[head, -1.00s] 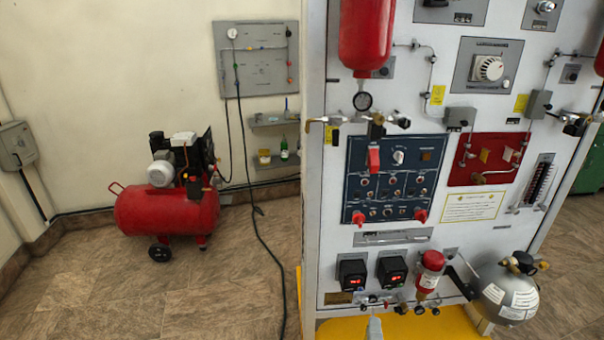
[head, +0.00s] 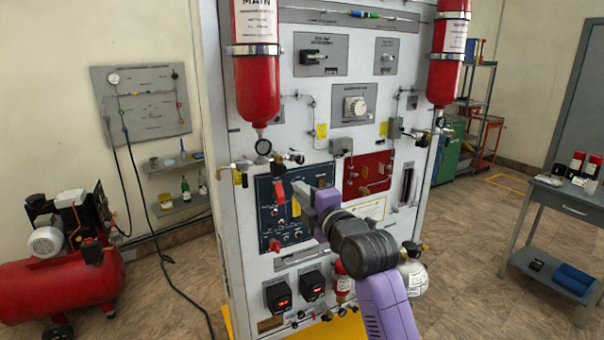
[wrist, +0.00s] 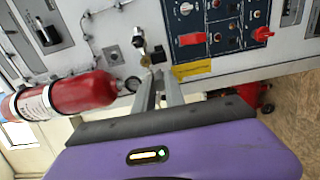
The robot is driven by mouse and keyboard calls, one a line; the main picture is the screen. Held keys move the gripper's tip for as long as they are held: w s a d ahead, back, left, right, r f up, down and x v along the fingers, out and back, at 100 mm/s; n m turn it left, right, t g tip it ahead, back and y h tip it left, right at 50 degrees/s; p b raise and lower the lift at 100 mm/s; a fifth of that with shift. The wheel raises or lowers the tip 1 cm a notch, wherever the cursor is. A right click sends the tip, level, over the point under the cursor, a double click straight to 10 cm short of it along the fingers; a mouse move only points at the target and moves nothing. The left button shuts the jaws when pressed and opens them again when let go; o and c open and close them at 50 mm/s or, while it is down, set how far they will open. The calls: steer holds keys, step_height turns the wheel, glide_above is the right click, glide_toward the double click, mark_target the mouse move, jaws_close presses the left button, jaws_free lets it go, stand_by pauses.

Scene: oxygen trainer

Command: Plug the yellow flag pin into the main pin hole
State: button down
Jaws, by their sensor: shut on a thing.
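My gripper (head: 299,190) is raised in front of the panel, near the dark blue control panel's upper edge. In the wrist view its two grey fingers (wrist: 159,78) are shut on the yellow flag pin (wrist: 191,70), whose flat flag sticks out beside the fingertips. The flag also shows just below the gripper in the head view (head: 296,208). The pin's shaft is hidden between the fingers. The red cylinder marked MAIN (head: 257,85) hangs above, with a gauge and brass valve fittings (head: 297,158) below it. I cannot make out the main pin hole.
The dark blue control panel (head: 264,200) with red switches lies behind my gripper. A second red cylinder (head: 447,60) hangs at the right. A red compressor (head: 70,275) stands at the left and a grey table (head: 560,220) at the right. The floor between panel and table is clear.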

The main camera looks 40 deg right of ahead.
steer(key=r, duration=0.3)
steer(key=shift+w+d+r, duration=0.2)
steer(key=shift+r, duration=0.2)
steer(key=shift+s+f, duration=0.1)
steer(key=shift+b+x, duration=0.7)
steer(key=shift+x, duration=2.3)
steer(key=shift+b+x, duration=0.8)
steer(key=shift+x, duration=1.2)
steer(key=c, duration=1.3)
jaws_free()
steer(key=shift+a, duration=0.1)
steer(key=shift+b+v, duration=0.85)
steer(key=shift+v, duration=3.05)
